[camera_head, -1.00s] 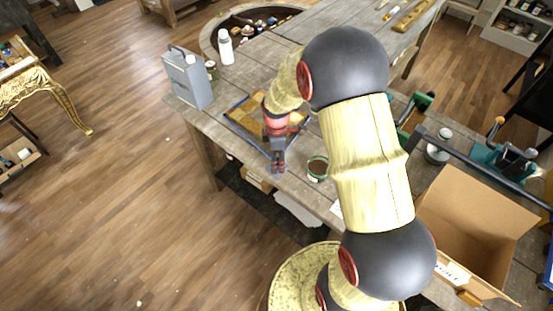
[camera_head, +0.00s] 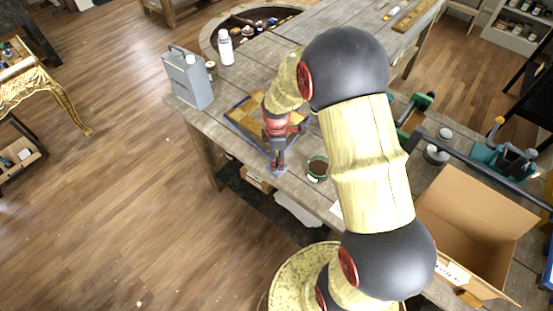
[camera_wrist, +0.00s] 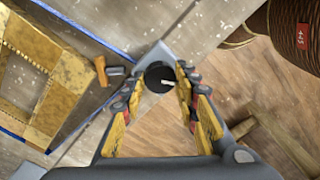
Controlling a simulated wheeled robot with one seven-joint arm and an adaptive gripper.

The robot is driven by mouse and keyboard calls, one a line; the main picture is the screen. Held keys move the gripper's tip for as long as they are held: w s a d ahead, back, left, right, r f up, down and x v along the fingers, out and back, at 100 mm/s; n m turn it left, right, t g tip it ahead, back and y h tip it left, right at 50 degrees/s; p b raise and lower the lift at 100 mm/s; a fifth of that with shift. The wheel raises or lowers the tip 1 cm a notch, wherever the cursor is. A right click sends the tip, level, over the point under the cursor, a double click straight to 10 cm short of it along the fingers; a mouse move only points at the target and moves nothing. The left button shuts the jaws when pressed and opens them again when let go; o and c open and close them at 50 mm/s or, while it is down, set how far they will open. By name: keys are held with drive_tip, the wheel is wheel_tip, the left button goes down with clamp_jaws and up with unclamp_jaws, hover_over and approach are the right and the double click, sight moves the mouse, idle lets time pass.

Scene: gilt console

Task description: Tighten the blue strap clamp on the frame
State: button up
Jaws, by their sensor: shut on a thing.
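The gilt frame (camera_wrist: 38,75) lies flat on the bench, with the blue strap (camera_wrist: 85,28) running along its outer edges. It also shows in the head view (camera_head: 246,112), partly hidden by my arm. A black round knob (camera_wrist: 158,79) with a white mark sits on a light grey metal piece (camera_wrist: 178,42) near the bench edge. My gripper (camera_head: 278,168) points down there, its fingers on either side of the knob and shut on it. An orange-handled metal part (camera_wrist: 101,71) lies between frame and knob.
A grey metal can (camera_head: 188,78) and a white bottle (camera_head: 225,47) stand beyond the frame. A green-rimmed tin (camera_head: 317,168) is close to the right of my gripper. Floor lies open at left.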

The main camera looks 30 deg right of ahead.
drive_tip(key=m, duration=0.4)
drive_tip(key=shift+m, duration=0.4)
drive_tip(key=shift+m+p, duration=0.3)
drive_tip(key=shift+m, duration=1.8)
drive_tip(key=o, duration=1.2)
drive_tip(key=shift+c, duration=0.2)
drive_tip(key=shift+r, duration=0.1)
wheel_tip(320, 180, up, 12)
